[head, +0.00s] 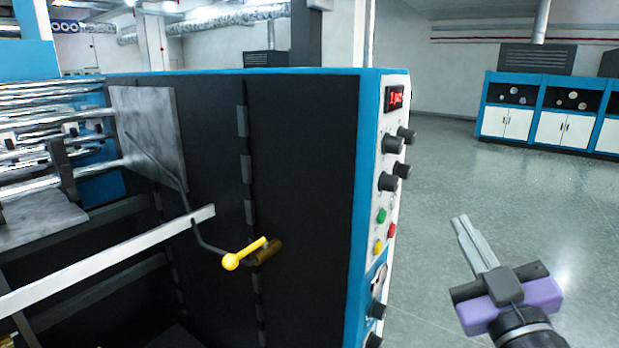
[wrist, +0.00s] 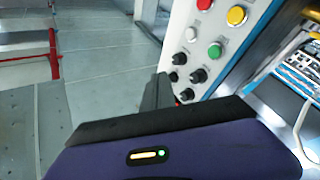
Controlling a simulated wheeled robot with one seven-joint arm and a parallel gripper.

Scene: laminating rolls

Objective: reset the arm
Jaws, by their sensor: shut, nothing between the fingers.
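My gripper (head: 464,226) is at the lower right of the head view, shut and empty, its fingers pointing up and to the left over the open floor. It is to the right of the machine's control panel (head: 388,200) and apart from it. In the wrist view the purple gripper body (wrist: 180,150) fills the bottom, and the dark fingers (wrist: 156,92) show in front of the panel's lower left edge. The fingertips are hard to make out there.
The laminating machine (head: 300,180) with black doors and blue edges fills the left. A bent lever with a yellow knob (head: 230,262) sticks out in front of it. Blue and white cabinets (head: 550,115) stand far right. The grey floor (head: 450,160) between is clear.

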